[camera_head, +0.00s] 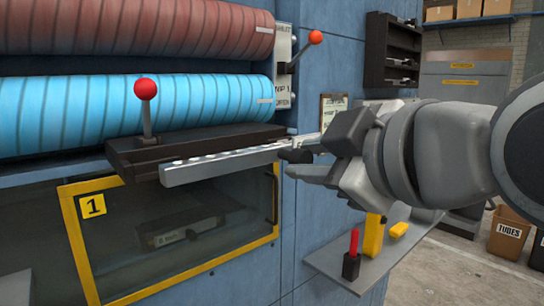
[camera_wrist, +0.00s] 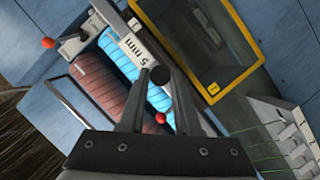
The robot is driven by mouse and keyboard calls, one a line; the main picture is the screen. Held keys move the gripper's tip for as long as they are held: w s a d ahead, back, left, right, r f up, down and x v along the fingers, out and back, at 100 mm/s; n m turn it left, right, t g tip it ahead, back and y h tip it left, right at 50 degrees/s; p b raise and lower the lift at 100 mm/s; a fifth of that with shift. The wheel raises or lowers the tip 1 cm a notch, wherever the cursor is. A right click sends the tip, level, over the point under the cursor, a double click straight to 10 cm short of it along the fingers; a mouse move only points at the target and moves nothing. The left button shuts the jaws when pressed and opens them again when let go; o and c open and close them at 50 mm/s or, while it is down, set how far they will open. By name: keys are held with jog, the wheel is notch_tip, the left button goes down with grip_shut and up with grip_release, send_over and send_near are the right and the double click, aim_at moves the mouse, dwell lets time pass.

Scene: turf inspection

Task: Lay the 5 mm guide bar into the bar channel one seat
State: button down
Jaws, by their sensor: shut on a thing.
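The 5 mm guide bar (camera_head: 215,163) is a long silver bar in the head view. It reaches left from my gripper (camera_head: 298,157), which is shut on its right end. The bar channel (camera_head: 190,147) is a dark trough below the blue roller. The bar lies in front of the channel in the picture, roughly along it; I cannot tell whether they touch. In the wrist view, a white "5 mm" label (camera_wrist: 133,48) shows beyond my gripper (camera_wrist: 160,85). A dark round knob is between the fingertips. Much of the bar is hidden there.
A red-knobbed lever (camera_head: 146,100) rises at the channel. Another red-knobbed lever (camera_head: 308,48) is on the blue panel. A yellow-framed window (camera_head: 70,215) marked 1 is below. A grey shelf (camera_head: 335,262) with red and yellow items sits below my arm.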

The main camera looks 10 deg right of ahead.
jog(key=shift+f+b, duration=0.1)
jog(key=shift+b, duration=0.55)
jog(key=w+a+b, duration=0.1)
jog(key=w+a, duration=0.4)
jog(key=w, duration=0.2)
jog(key=shift+w, duration=0.15)
jog(key=shift+b, duration=0.5)
dwell(0.6)
jog(key=shift+w, duration=0.1)
jog(key=shift+w+a, duration=0.7)
jog(key=shift+w, duration=0.3)
jog(key=shift+w+a, duration=0.65)
jog(key=shift+w, duration=0.3)
jog(key=shift+f+b, duration=0.95)
jog(key=shift+b, duration=0.25)
dwell(0.3)
jog(key=c, duration=0.5)
grip_release()
